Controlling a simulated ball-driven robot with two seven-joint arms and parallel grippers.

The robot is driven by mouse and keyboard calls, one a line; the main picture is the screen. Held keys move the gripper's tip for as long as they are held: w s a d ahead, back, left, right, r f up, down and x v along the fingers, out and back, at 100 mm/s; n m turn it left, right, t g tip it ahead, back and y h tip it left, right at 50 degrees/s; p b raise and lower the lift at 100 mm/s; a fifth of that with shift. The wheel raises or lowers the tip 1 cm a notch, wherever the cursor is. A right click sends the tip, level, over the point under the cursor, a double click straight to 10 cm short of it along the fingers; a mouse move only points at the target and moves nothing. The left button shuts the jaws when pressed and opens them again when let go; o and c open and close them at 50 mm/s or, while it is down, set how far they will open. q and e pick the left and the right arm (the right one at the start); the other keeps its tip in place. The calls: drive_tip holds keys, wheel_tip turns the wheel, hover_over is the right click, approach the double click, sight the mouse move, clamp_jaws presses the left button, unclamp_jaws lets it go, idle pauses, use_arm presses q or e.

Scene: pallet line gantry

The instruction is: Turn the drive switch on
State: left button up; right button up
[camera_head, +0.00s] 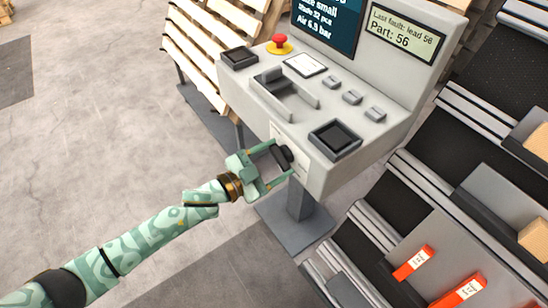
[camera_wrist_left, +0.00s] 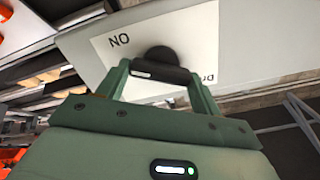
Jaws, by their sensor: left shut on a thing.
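The drive switch (camera_head: 286,154) is a black rotary knob on the front face of the grey console (camera_head: 350,165). In the left wrist view the knob (camera_wrist_left: 160,66) stands before a white label plate (camera_wrist_left: 112,42), where "NO" and part of another word show. Its grip bar lies nearly level between the fingers, with a white mark at its left end. My left gripper (camera_head: 281,158) is shut on the knob, a green finger at each end of the bar. The rest of the label is hidden behind the knob and fingers. My right gripper is not in view.
The console top carries a red emergency button (camera_head: 279,42), several small grey switches (camera_head: 351,97) and black square trays (camera_head: 335,138). Screens (camera_head: 405,32) stand behind. Racks with orange boxes (camera_head: 412,262) are at right, wooden pallets (camera_head: 196,50) at back left. Floor at left is clear.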

use_arm(q)
drive_tip(key=m, duration=0.5)
drive_tip(key=shift+f+m, duration=0.15)
drive_tip(key=shift+m, duration=0.15)
drive_tip(key=m, duration=0.3)
drive_tip(key=shift+s+d+f, duration=0.1)
drive_tip(key=shift+m, duration=1.8)
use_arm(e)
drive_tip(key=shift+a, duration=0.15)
use_arm(q)
drive_tip(key=shift+f, duration=0.1)
drive_tip(key=o, duration=1)
drive_tip(key=p+v, duration=0.2)
drive_tip(key=v, duration=1.4)
drive_tip(key=shift+s, duration=0.1)
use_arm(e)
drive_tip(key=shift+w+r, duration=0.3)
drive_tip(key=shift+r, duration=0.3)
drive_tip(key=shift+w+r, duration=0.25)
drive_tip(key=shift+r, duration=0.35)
